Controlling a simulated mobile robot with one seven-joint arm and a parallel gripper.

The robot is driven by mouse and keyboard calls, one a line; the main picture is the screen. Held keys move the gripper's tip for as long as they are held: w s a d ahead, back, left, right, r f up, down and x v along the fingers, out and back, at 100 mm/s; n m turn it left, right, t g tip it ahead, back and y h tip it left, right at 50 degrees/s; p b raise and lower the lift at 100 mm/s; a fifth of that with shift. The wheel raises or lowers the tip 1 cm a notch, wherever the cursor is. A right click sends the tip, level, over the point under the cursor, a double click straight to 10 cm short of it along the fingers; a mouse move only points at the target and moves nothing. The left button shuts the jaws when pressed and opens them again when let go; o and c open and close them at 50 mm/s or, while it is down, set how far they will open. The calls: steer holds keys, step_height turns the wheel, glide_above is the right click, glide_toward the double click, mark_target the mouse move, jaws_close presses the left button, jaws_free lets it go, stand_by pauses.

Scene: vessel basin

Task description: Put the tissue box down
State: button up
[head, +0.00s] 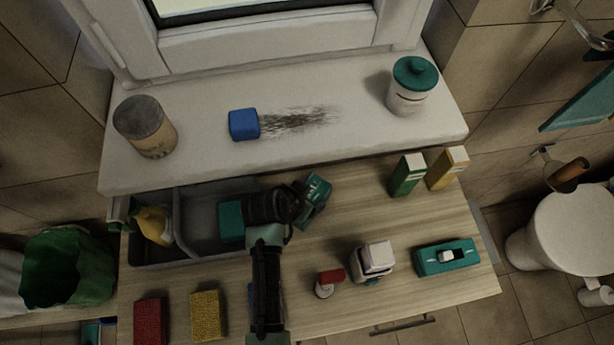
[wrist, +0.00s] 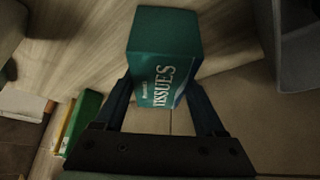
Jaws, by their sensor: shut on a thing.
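The tissue box (wrist: 165,55) is teal with white "TISSUES" lettering. In the wrist view it sits between the two fingers of my gripper (wrist: 163,98), which is shut on it. In the head view the tissue box (head: 318,189) shows at the end of my gripper (head: 300,200), tilted, above the back of the wooden counter (head: 345,225) just below the sill. My gripper hides part of it. I cannot tell whether the box touches the counter.
A grey tray (head: 185,258) holds a yellow bottle (head: 153,226) and a teal item (head: 230,222). Green (head: 408,175) and yellow cartons (head: 447,168) stand at right. Bare wood lies between.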

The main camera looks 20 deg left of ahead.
steer(key=shift+f, duration=0.2)
steer(key=o, duration=1.5)
steer(key=shift+r, duration=0.15)
steer(key=shift+s+r, duration=0.25)
steer(key=shift+r, duration=0.25)
steer(key=v, duration=1.1)
steer(key=shift+s, duration=0.1)
